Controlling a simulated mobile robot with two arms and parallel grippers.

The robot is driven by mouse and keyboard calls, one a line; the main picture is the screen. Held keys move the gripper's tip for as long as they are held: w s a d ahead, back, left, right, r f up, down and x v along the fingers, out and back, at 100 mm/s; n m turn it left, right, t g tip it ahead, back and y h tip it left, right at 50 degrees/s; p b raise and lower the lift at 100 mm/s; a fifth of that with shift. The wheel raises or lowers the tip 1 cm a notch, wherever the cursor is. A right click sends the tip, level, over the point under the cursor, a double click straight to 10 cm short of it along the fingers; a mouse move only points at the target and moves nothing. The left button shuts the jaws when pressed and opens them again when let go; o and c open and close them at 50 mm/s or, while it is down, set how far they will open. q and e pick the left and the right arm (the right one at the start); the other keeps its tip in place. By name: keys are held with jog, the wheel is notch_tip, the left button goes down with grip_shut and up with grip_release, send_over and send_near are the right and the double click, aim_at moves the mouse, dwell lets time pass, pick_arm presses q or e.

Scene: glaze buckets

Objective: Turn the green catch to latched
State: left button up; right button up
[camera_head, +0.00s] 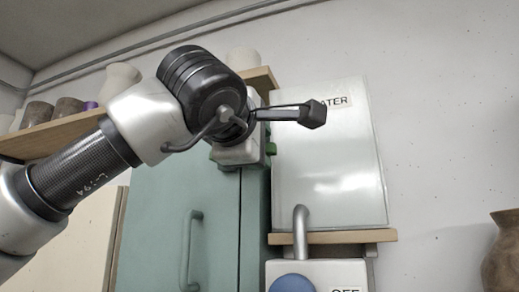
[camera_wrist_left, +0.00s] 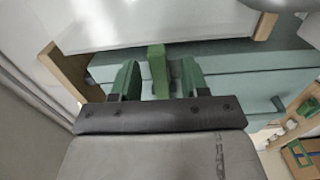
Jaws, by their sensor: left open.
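The green catch (camera_wrist_left: 158,70) shows in the left wrist view as a narrow block at the edge of the teal cabinet (camera_wrist_left: 235,88). My left gripper (camera_wrist_left: 160,79) is open, with one green-padded finger on each side of the catch and a small gap to each. In the head view my left gripper (camera_head: 241,153) is in front of the upper part of the teal cabinet (camera_head: 158,215), and its body hides the catch there. I cannot tell the catch's latched state. My right gripper is in neither view.
A white box (camera_head: 330,170) lettered "ATER" stands on a wooden shelf (camera_head: 335,237) right of the cabinet. Below is a box with a blue knob (camera_head: 291,284) and "OFF". Pots (camera_head: 68,107) line the left shelf (camera_head: 55,136). A brown vase (camera_head: 504,255) is far right.

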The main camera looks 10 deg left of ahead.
pick_arm(q)
jog(key=s+a+b, duration=0.2)
jog(key=s+b, duration=0.2)
jog(key=s, duration=0.6)
